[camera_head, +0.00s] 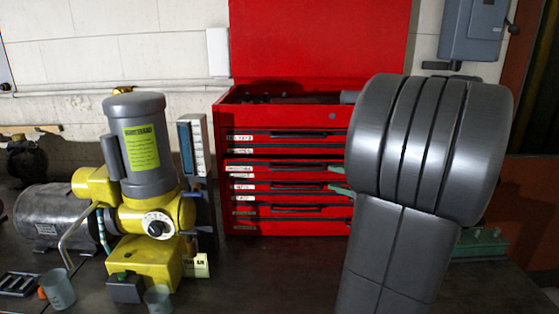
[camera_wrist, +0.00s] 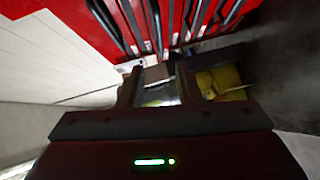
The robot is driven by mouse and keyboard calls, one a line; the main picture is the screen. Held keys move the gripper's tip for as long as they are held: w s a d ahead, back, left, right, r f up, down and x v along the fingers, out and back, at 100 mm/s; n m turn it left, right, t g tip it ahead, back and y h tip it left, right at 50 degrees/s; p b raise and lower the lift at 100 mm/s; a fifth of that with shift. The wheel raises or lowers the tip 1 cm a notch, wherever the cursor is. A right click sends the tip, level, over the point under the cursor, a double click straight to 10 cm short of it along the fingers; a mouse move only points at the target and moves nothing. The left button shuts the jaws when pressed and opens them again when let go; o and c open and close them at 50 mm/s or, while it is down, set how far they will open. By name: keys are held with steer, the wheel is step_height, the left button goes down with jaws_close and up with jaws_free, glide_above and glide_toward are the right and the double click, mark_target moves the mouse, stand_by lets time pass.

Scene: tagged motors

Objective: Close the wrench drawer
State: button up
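The red tool chest (camera_head: 288,160) stands against the wall with its lid up, and its drawers have dark handles and small white labels. I cannot read which label is the wrench drawer, and no drawer clearly stands out in the head view. My arm hides the chest's right side. In the wrist view the red drawer fronts (camera_wrist: 180,22) run across the top, tilted, with dark handles. My gripper (camera_wrist: 158,88) has its two fingers apart, with nothing clearly held between them. The head view does not show the gripper.
A yellow and grey motor machine (camera_head: 150,190) stands left of the chest, and it shows yellow in the wrist view (camera_wrist: 228,82). Small cups (camera_head: 58,288) sit at the front left. A green object (camera_head: 482,243) lies right of my arm.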

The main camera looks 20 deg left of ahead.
mark_target(299, 170)
steer(key=p+x, duration=0.2)
steer(key=x, duration=1.1)
steer(key=shift+w, duration=0.2)
jaws_close()
steer(key=shift+a+f, duration=0.1)
